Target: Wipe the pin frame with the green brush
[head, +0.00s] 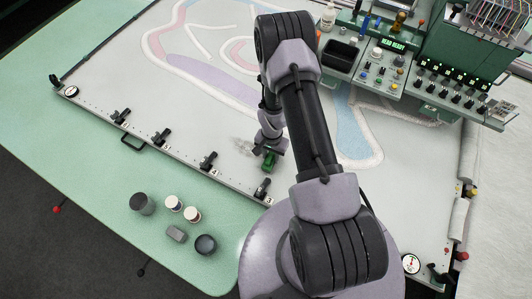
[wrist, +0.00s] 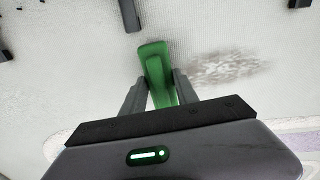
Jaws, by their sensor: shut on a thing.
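The green brush (head: 270,163) is in my gripper (head: 269,152), low over the front part of the pin frame (head: 115,75). In the wrist view the brush (wrist: 154,58) stands between the two grey fingers of my gripper (wrist: 158,92), which are shut on it. Its lower end is hidden, so I cannot tell whether it touches the pale cloth. A greyish fuzzy patch (wrist: 222,69) lies on the cloth to the right of the brush in the wrist view. In the head view this patch (head: 243,147) is left of the gripper.
Black clamps (head: 161,136) line the frame's front edge. On the green table (head: 95,190) stand a dark cylinder (head: 142,204), two white-topped pots (head: 192,214), a grey block (head: 176,233) and a dark round cup (head: 205,244). A green control console (head: 395,65) stands at the upper right.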

